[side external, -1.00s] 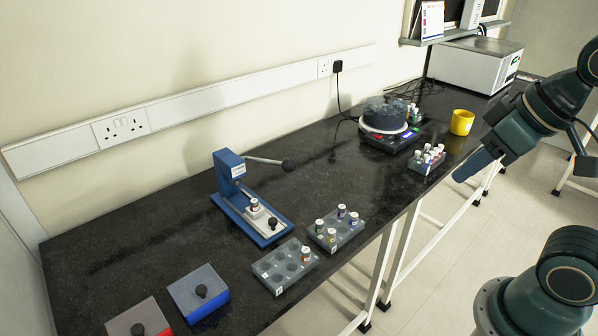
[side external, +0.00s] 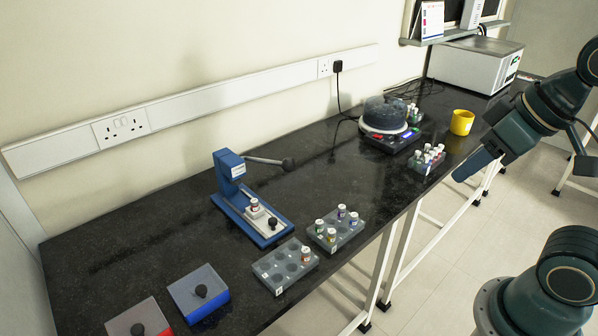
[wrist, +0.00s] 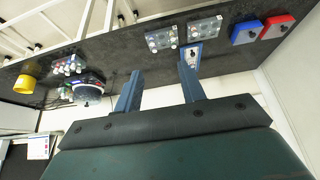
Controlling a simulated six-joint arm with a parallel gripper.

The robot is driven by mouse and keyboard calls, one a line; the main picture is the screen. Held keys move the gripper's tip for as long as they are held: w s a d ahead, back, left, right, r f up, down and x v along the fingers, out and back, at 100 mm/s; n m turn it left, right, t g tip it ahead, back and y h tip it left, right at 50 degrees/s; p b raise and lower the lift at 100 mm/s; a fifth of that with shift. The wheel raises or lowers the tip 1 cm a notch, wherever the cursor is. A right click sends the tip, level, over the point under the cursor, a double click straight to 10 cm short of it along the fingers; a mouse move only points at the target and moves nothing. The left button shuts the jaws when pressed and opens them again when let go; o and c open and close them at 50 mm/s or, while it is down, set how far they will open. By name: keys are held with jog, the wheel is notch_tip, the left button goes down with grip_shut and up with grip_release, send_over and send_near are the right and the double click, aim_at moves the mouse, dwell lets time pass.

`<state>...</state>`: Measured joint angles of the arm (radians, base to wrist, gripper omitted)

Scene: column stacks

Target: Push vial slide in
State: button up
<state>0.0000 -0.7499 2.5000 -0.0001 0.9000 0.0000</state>
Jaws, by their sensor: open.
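The blue press (side external: 229,172) stands on the dark bench, its lever raised out to the right with a black ball end (side external: 288,165). The vial slide (side external: 262,216), a pale strip with a black knob (side external: 273,224), lies along the press base and extends toward the bench front. A vial with a white cap (side external: 254,204) stands upright in its holder on the slide. The press (wrist: 191,53) also shows in the wrist view, partly covered by a finger. My gripper (wrist: 159,72) is open and empty. In the side view, my gripper (side external: 473,165) is far right of the press, beyond the bench's front edge.
Two grey vial racks (side external: 285,266) (side external: 336,230) sit right of and in front of the press. Blue (side external: 197,294) and red (side external: 140,320) boxes are at front left. A domed round device (side external: 386,116), another rack (side external: 427,158) and a yellow cup (side external: 462,122) stand farther right.

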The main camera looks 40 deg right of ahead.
jog(key=shift+o, duration=0.2)
jog(key=shift+w, duration=0.1)
jog(key=m+g+h, duration=0.2)
jog(key=m+h, duration=0.1)
jog(key=m, duration=0.6)
send_over(273, 220)
jog(key=s+a, duration=0.4)
notch_tip(273, 220, down, 15)
jog(key=shift+a+f, duration=0.15)
jog(key=shift+f, duration=0.05)
jog(key=shift+f, duration=0.15)
jog(key=x, duration=1.3)
jog(key=shift+s+d+f, duration=0.2)
jog(key=shift+d+f, duration=0.05)
jog(key=shift+f, duration=0.05)
